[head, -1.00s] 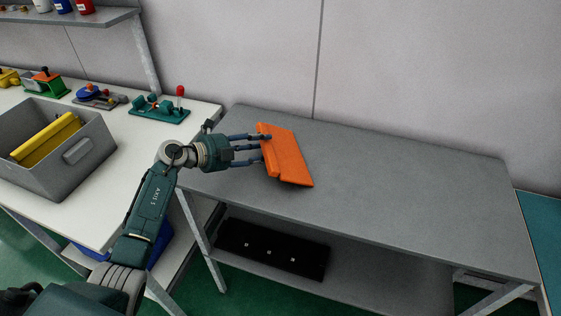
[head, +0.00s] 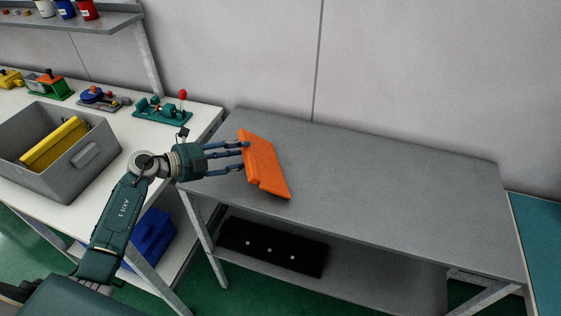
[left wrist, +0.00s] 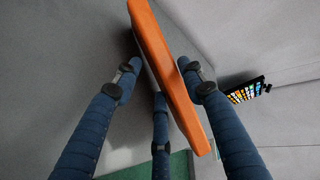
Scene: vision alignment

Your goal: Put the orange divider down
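The orange divider (head: 265,165) is a flat slab, tilted over the left part of the grey table (head: 400,190). My left gripper (head: 243,155) reaches it from the left, with its blue fingers at the slab's left side. In the left wrist view the divider (left wrist: 168,70) runs between the fingers; the right fingertip lies against it and the middle finger is close to its other side. The gripper appears shut on it. Whether its lower edge touches the tabletop is hard to tell. My right gripper is not in view.
A white bench at left carries a grey bin (head: 65,165) with a yellow piece (head: 52,145) and several small fixtures, one a green clamp (head: 162,108). A black tray (head: 272,246) lies on the lower shelf. The grey tabletop right of the divider is clear.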

